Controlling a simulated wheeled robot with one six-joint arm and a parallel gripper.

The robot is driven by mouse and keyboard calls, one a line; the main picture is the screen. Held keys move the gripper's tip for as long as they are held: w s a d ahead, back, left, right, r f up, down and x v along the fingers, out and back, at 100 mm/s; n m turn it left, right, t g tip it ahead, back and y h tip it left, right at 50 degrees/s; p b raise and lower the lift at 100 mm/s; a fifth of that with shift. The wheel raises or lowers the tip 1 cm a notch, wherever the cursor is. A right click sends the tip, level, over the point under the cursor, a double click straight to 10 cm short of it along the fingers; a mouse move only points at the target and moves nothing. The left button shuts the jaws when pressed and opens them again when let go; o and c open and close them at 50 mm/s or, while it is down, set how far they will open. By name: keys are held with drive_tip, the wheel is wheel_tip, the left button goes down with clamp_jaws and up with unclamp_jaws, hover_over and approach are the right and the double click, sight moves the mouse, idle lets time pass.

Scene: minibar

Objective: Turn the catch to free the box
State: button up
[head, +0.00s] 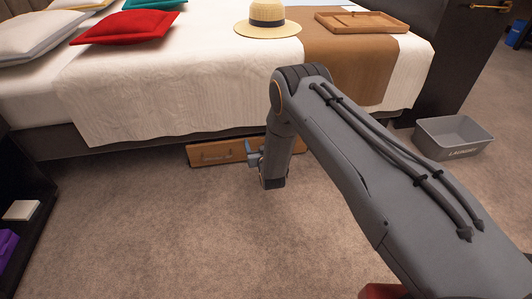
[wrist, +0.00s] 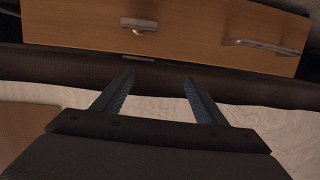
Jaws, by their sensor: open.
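A wooden box (head: 222,151) with an orange-brown front sits under the bed's edge in the head view. Its front (wrist: 200,30) fills the top of the wrist view. A small metal catch (wrist: 138,24) lies nearly crosswise on that front, close to a small dark metal plate (wrist: 138,58) at the box's edge. A metal bar handle (wrist: 262,46) is on the right of the front in the wrist view. My gripper (wrist: 160,82) is open and empty, pointing at the front, apart from the catch. In the head view my arm hides part of the box, and the catch cannot be made out.
The dark bed frame (wrist: 220,82) and pale bedspread (head: 140,90) border the box. A straw hat (head: 267,20) and wooden tray (head: 390,22) are on the bed. A grey bin (head: 452,137) stands on the carpet at right. Carpet before the box is clear.

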drive_tip(key=s+d+f+t, duration=0.3)
drive_tip(key=s+d+f, duration=0.15)
drive_tip(key=f, duration=0.35)
drive_tip(key=d+b+x, duration=0.1)
drive_tip(key=b+x, duration=0.3)
drive_tip(key=x, duration=0.4)
drive_tip(key=shift+w+f, duration=0.2)
drive_tip(key=shift+f, duration=0.1)
drive_tip(key=c, duration=1.1)
